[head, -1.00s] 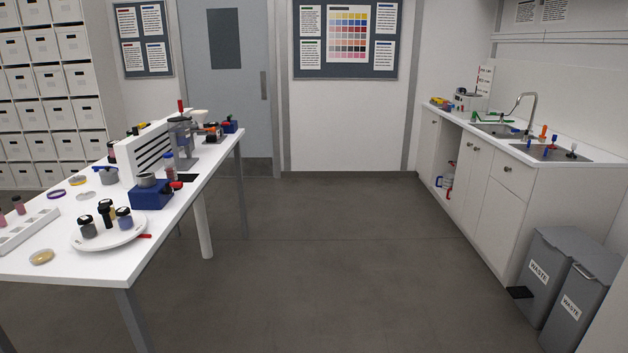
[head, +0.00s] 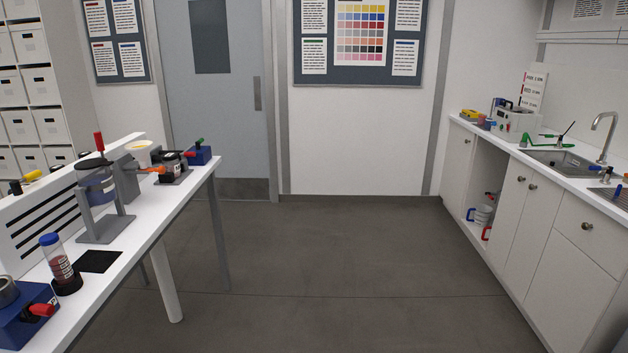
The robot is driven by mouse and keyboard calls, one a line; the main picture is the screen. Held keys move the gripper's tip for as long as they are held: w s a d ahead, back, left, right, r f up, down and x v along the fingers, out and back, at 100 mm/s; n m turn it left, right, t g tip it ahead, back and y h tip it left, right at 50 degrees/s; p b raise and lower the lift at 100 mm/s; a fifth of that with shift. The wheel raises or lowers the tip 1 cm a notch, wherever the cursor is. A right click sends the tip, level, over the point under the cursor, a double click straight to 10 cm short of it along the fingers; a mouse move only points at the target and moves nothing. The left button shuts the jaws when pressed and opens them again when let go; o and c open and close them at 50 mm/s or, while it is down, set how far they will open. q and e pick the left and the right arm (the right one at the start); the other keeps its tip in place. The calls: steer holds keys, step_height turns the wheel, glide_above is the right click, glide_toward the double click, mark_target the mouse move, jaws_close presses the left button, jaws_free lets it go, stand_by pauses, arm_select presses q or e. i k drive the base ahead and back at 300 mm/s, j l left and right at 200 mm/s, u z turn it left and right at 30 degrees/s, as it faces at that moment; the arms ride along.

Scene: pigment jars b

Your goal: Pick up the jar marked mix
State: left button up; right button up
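I cannot make out a jar marked mix; no label is readable on any jar here. A tall clear jar with a blue cap and reddish contents (head: 60,263) stands upright on the white table (head: 150,232) at the left, beside a black square pad (head: 98,261). A clear, bluish vessel with a dark top (head: 97,185) sits in a grey stand behind it. Neither of my grippers is in view.
A blue device with a red knob (head: 25,318) is at the table's near left. Another blue box (head: 200,155) is at its far end. A counter with a sink (head: 565,163) runs along the right. Open floor (head: 330,265) lies between.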

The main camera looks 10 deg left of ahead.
mark_target(174, 166)
steer(key=i+l, duration=0.1)
steer(key=i, duration=1.95)
steer(key=j+u, duration=0.05)
steer(key=j, duration=0.05)
